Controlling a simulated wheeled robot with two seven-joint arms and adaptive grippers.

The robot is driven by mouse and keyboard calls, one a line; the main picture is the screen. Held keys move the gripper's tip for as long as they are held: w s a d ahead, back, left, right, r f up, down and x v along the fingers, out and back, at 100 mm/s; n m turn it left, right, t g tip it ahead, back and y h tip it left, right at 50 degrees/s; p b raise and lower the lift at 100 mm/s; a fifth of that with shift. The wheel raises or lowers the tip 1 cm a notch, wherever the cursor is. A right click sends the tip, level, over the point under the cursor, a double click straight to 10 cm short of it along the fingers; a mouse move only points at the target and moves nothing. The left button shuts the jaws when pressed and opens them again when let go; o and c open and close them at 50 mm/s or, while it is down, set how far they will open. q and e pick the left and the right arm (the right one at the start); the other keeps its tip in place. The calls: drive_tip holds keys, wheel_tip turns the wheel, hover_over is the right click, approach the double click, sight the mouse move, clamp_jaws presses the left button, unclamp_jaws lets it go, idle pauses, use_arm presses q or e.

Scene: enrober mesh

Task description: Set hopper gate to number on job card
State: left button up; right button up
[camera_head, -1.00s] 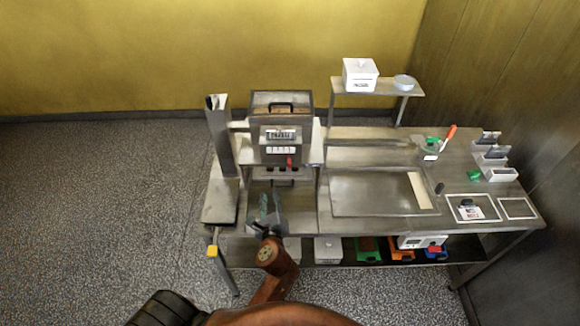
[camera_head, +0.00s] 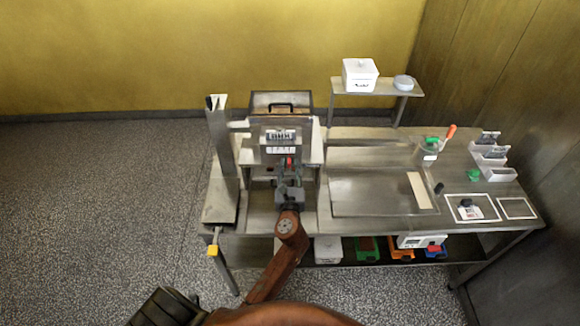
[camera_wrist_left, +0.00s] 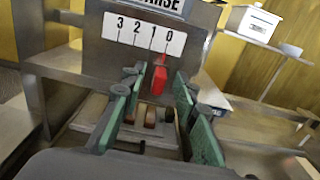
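The hopper machine (camera_head: 283,110) stands at the left of the bench. In the wrist view its white scale (camera_wrist_left: 145,32) reads 3, 2, 1, 0 from left to right. A red gate tab (camera_wrist_left: 158,78) hangs below the scale, its top beneath the space between 1 and 0. It also shows small in the head view (camera_head: 289,162). My left gripper (camera_head: 289,187) is open in front of it. In the wrist view its green-padded fingers (camera_wrist_left: 158,82) stand either side of the tab with visible gaps. A card (camera_head: 469,213) lies in a white frame; its print is unreadable. My right gripper is out of view.
A tall grey chute (camera_head: 221,135) stands left of the machine. Several coloured bins sit on the lower shelf. A raised shelf (camera_head: 375,88) holds a white box (camera_head: 360,74).

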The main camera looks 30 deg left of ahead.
use_arm(q)
drive_tip(key=shift+c, duration=0.3)
clamp_jaws()
idle(0.5)
